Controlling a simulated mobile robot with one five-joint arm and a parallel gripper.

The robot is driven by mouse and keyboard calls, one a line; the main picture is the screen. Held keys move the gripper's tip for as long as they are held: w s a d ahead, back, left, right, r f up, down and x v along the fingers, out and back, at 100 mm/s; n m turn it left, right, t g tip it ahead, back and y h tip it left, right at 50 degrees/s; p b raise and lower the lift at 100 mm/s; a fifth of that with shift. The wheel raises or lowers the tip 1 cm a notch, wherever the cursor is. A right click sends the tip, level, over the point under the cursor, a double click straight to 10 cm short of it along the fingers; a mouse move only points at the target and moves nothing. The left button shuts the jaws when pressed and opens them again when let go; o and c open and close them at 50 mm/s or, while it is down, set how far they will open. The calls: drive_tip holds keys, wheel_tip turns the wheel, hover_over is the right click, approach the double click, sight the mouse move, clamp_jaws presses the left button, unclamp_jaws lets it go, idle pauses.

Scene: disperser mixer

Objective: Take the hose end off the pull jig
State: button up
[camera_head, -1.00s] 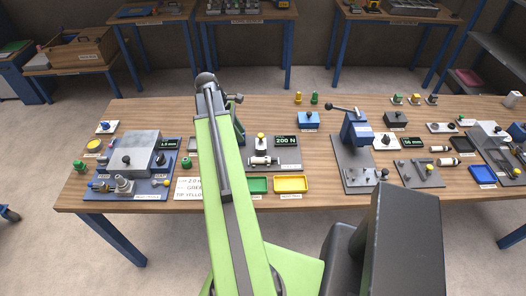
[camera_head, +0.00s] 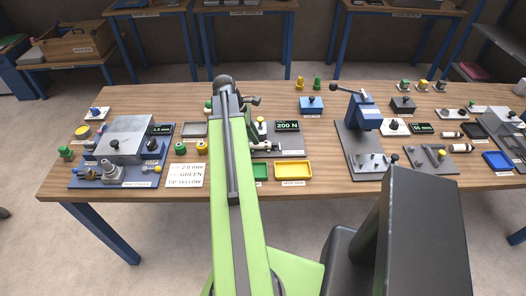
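The pull jig (camera_head: 290,154) is a grey plate near the middle of the bench with a black display reading 200 N (camera_head: 288,126). A pale hose end (camera_head: 264,146) lies on it, with a yellow-topped black knob (camera_head: 261,124) behind it. My green arm crosses the view from the bottom and covers the jig's left side. The dark joint at its top stands left of the jig. My gripper cannot be made out; the arm seems to hide it.
Green (camera_head: 260,171) and yellow (camera_head: 293,170) trays lie in front of the jig. A lever press (camera_head: 361,121) stands to its right. A blue fixture (camera_head: 118,171) with a grey block is at the left, beside a printed card (camera_head: 185,175). Bare wood lies along the front edge.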

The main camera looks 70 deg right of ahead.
sight(261, 143)
drive_tip(key=b+x, duration=0.5)
drive_tip(key=shift+s+f, duration=0.1)
drive_tip(key=shift+s, duration=0.1)
drive_tip(key=shift+r, duration=0.2)
drive_tip(key=shift+c, duration=0.3)
clamp_jaws()
